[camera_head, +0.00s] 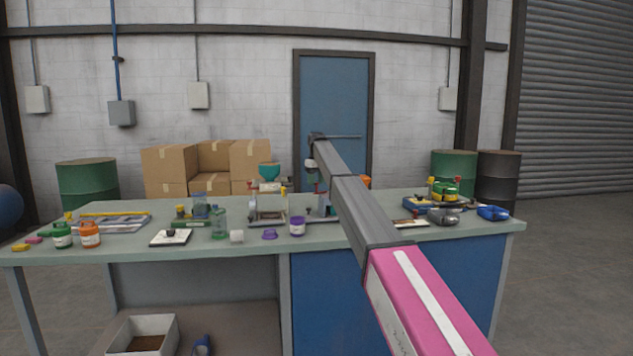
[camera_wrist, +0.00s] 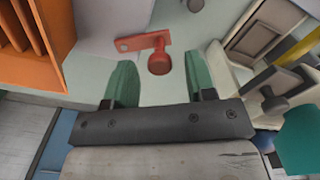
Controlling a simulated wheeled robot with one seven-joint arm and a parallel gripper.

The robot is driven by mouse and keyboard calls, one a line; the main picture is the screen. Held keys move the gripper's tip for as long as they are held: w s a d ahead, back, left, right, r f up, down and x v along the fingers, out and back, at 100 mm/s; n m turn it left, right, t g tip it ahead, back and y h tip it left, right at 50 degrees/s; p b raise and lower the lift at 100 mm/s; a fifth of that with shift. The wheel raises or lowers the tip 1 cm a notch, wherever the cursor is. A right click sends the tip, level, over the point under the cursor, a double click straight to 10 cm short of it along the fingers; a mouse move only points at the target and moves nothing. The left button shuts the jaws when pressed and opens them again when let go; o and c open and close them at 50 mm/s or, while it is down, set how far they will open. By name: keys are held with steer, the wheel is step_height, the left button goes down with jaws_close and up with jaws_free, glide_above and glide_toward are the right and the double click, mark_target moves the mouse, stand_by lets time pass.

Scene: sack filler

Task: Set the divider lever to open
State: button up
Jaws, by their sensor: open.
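In the wrist view a red lever-like part (camera_wrist: 159,62) with a round knob and a flat arm reaching left lies on a pale surface. I take it for the divider lever, but no label is readable. My gripper (camera_wrist: 160,72) is open, with its two green fingers apart. The red knob shows between the fingertips; I see no finger touching it, and the depth gap is unclear. In the head view my arm hides this spot on the bench.
An orange slotted box (camera_wrist: 45,50) stands close on the left in the wrist view. Grey frame parts (camera_wrist: 275,90) and a teal part (camera_wrist: 300,140) are close on the right. The bench (camera_head: 190,250) carries several bottles, a teal funnel (camera_head: 269,171) and trays.

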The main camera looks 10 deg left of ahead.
step_height(320, 180, up, 11)
stand_by(0.5)
steer(key=shift+s+f, duration=0.1)
